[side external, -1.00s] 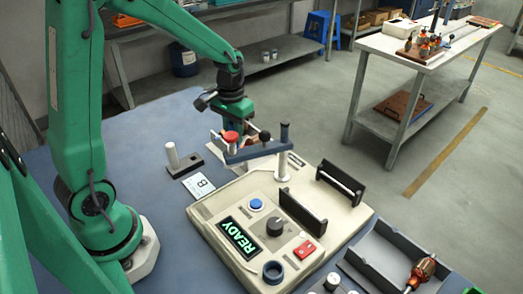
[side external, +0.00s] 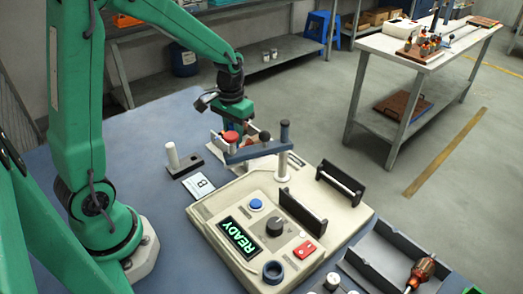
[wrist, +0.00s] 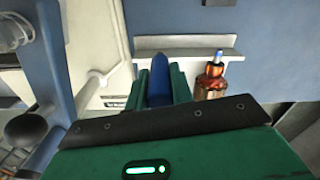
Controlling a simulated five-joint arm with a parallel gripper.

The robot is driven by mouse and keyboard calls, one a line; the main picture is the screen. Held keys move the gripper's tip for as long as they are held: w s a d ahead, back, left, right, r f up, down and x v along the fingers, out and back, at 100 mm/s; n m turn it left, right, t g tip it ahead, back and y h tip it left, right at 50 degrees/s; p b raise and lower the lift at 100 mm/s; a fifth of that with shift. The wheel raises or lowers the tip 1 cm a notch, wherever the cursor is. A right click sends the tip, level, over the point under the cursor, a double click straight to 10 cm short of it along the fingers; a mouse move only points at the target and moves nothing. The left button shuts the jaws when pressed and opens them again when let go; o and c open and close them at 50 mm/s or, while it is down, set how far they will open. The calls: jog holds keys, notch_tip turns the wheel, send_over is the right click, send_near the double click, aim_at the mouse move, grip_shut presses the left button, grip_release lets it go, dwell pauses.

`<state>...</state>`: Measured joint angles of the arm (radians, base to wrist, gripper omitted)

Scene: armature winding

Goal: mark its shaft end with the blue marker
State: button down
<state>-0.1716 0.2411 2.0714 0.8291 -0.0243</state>
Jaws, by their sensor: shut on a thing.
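My gripper (wrist: 160,85) is shut on the blue marker (wrist: 159,72), which shows between the green fingers in the wrist view. Just right of the fingers stands a copper-and-red armature (wrist: 210,83). The shaft end (wrist: 218,57) at its top looks blue. The marker and the armature are apart in this view. In the side view my gripper (side external: 234,128) is behind the blue-grey bar of the machine, and its fingertips, the marker and this armature are mostly hidden.
The cream machine (side external: 240,272) with a lit READY panel (side external: 238,236) stands in front. A black-and-white post (side external: 172,156) and small display card (side external: 199,187) are left of it. A grey tray (side external: 385,258) at right holds a red-and-metal part (side external: 421,270).

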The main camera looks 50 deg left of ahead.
jog(key=shift+f, duration=0.5)
dwell(2.1)
jog(key=shift+r, duration=0.15)
jog(key=shift+r, duration=2.9)
jog(key=shift+a, duration=0.1)
